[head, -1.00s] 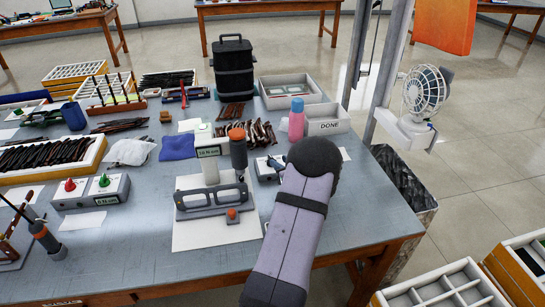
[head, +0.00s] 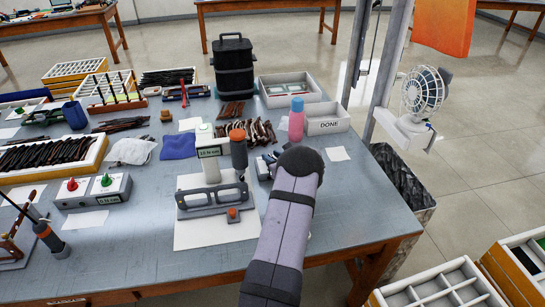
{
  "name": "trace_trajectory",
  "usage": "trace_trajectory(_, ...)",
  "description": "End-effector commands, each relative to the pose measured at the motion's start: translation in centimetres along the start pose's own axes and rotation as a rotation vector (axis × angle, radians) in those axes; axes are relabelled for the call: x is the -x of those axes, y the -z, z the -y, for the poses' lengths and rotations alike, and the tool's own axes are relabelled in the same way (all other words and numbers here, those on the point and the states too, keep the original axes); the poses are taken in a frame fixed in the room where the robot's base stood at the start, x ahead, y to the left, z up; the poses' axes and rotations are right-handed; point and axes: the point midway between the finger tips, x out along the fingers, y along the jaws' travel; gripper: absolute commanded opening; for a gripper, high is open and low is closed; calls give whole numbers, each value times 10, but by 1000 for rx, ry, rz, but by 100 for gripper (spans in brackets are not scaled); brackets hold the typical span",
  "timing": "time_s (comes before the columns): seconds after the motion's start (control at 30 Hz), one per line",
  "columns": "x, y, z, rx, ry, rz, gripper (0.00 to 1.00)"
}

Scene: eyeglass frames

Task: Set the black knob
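The black knob cannot be made out. A small grey box (head: 262,169) stands just right of the orange-topped driver, and my arm covers most of it. My gripper (head: 270,158) shows only as small grey parts at the left of my rounded wrist, right at that box. Its fingertips are hidden, so I cannot tell whether it is open or touching a knob. Another grey control box (head: 92,192) at the left carries a red knob (head: 72,185) and a green knob (head: 106,180).
A glasses frame sits in a grey fixture (head: 213,200) on a white sheet, left of my arm. The orange-topped driver (head: 239,152) stands behind it. A pink and blue bottle (head: 297,120) and the DONE tray (head: 327,125) are behind my wrist. The table's front right is clear.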

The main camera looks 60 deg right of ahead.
Motion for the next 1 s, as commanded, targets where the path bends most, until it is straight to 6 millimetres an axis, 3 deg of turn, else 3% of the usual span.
trace_trajectory(0.17,0,0,0,0,0,0,29)
trace_trajectory(0.3,0,0,0,0,0,-1,0)
trace_trajectory(0.57,-1,2,0,-5,14,1,0)
trace_trajectory(1.0,-3,3,0,-68,183,6,0)
